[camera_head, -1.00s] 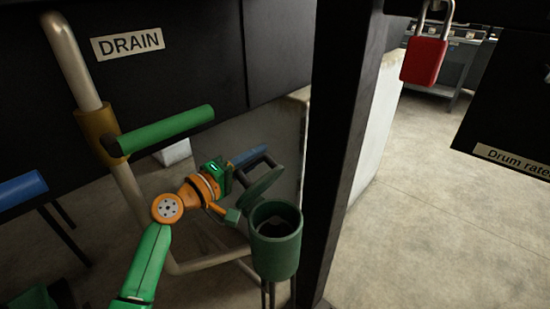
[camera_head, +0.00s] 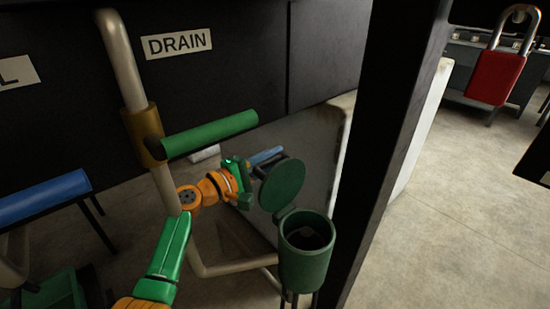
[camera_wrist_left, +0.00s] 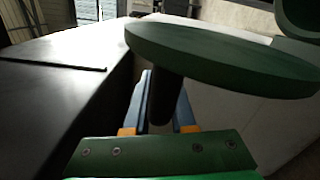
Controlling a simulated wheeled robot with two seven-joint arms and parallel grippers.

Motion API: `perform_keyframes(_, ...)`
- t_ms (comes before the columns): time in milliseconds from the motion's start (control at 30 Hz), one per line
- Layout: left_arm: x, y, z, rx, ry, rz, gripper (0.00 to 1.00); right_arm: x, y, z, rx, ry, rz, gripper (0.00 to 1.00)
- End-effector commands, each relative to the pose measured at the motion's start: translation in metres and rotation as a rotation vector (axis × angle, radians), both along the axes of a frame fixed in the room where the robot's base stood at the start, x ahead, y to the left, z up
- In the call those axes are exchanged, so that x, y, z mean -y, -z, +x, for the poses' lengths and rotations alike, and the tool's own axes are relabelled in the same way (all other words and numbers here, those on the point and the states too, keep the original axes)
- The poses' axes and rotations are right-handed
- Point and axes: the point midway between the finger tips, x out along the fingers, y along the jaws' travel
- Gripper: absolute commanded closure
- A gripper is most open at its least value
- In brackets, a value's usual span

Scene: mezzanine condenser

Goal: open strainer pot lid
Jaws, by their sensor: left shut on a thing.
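The strainer pot (camera_head: 305,262) is a dark green cylinder on thin legs, its mouth uncovered, in the head view. Its round green lid (camera_head: 282,186) stands steeply tilted up at the pot's far-left rim, apart from most of the opening. My left gripper (camera_head: 266,156) is behind the lid, its blue fingers partly hidden by it. In the left wrist view the lid (camera_wrist_left: 225,58) shows nearly edge-on, and its dark handle (camera_wrist_left: 167,100) sits between the blue fingers of the left gripper (camera_wrist_left: 160,110), which is shut on it. My right gripper is not in view.
A green valve handle (camera_head: 210,134) on a pipe (camera_head: 124,65) is above my left arm, below the DRAIN label (camera_head: 177,43). A dark post (camera_head: 385,130) rises just right of the pot. A blue handle (camera_head: 42,197) is at left. Open floor (camera_head: 460,220) lies right.

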Motion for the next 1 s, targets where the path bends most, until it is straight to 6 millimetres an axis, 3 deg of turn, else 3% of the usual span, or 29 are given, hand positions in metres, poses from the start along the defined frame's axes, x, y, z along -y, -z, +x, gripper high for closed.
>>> perform_keyframes(33,0.001,0.009,-0.002,-0.016,0.006,0.01,1.0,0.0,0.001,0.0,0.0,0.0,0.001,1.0)
perform_keyframes(333,0.001,0.01,-0.002,-0.017,0.007,0.012,1.0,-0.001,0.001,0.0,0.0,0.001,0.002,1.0)
perform_keyframes(367,0.001,0.01,-0.002,-0.017,0.007,0.012,0.71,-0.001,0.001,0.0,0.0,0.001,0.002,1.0)
perform_keyframes(433,0.001,0.009,-0.002,-0.015,0.006,0.011,0.52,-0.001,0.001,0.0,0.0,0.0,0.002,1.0)
perform_keyframes(467,0.001,0.009,-0.001,-0.014,0.006,0.01,0.48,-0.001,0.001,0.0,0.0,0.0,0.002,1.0)
perform_keyframes(767,-0.004,0.004,-0.003,-0.009,0.002,0.004,0.48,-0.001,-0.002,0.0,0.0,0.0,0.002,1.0)
perform_keyframes(1000,-0.035,0.004,-0.028,-0.008,0.002,0.007,0.48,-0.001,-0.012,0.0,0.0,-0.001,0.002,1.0)
